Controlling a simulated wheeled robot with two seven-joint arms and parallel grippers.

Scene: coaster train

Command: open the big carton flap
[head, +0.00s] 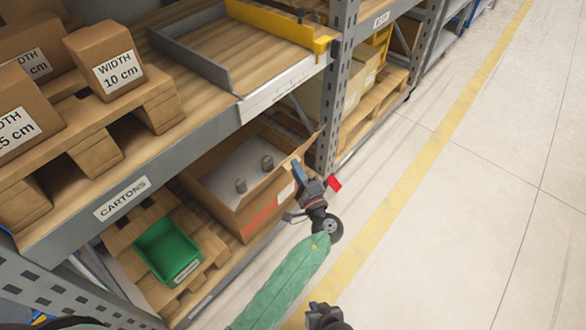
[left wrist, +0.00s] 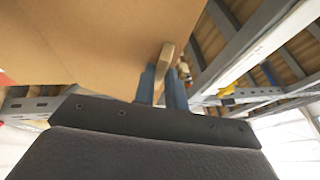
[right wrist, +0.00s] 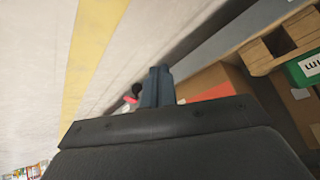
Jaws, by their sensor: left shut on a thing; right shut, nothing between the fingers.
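The big carton (head: 226,215) stands on the lower shelf with its top open. Inside it I see a pale floor and two grey cylinders (head: 267,162). Its brown cardboard fills the upper left of the left wrist view (left wrist: 90,45). My left gripper (head: 297,170) is at the carton's right-hand upper edge, and its blue fingers (left wrist: 165,85) are shut on a thin tan piece (left wrist: 167,54), which looks like the flap's edge. My right gripper (right wrist: 158,85) is shut and empty, low in front of the shelf. The carton's red-marked side shows beyond it in the right wrist view (right wrist: 214,92).
A green bin (head: 168,248) sits on a pallet left of the carton. The shelf beam labelled CARTONS (head: 122,198) runs above, with boxes (head: 103,68) and a tray (head: 240,50) on it. A rack upright (head: 336,90) stands beyond the carton. The floor (head: 450,220) at right is clear.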

